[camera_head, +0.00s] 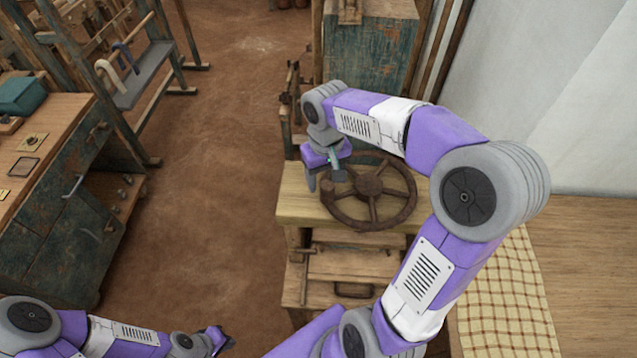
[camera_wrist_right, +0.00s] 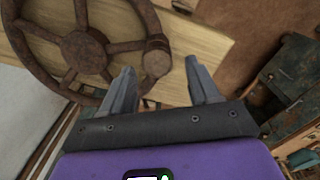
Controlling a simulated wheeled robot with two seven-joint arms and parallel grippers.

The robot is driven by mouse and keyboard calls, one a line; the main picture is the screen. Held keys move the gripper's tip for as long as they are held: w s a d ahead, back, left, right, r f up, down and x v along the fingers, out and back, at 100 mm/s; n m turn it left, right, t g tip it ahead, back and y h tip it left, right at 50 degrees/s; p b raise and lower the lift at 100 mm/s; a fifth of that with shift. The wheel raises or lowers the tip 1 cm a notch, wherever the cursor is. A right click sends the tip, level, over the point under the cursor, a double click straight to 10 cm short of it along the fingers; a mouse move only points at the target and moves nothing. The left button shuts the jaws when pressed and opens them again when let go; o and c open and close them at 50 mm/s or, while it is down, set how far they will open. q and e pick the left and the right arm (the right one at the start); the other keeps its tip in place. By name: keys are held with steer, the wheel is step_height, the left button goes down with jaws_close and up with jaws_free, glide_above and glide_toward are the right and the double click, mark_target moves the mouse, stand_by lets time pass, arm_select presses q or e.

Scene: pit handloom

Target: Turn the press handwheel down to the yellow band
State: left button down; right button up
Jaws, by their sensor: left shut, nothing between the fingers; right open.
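The rusty brown press handwheel (camera_head: 369,187) lies flat on top of the wooden press, its spokes meeting at a round hub. It also shows at the upper left of the right wrist view (camera_wrist_right: 85,50), with a round handle knob (camera_wrist_right: 155,58) on its rim. My right gripper (camera_head: 326,181) is open at the wheel's left rim. In the right wrist view its fingertips (camera_wrist_right: 160,70) point toward the knob, which appears between them; I cannot tell whether they touch it. My left gripper (camera_head: 222,341) is shut and empty at the lower left, far from the wheel. I cannot see a yellow band.
A green workbench (camera_head: 65,170) stands at the left, with a loom frame behind it. A worn green cabinet (camera_head: 370,55) stands behind the press. A checked cloth (camera_head: 505,300) covers part of the wooden surface at right. The brown floor (camera_head: 215,180) between is clear.

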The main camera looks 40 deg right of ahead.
mark_target(326, 194)
steer(key=f, duration=0.3)
steer(key=s+f, duration=0.1)
steer(key=f, duration=0.1)
steer(key=shift+b, duration=0.3)
steer(key=shift+w+f, duration=0.1)
steer(key=shift+f, duration=0.35)
steer(key=shift+c, duration=0.4)
jaws_close()
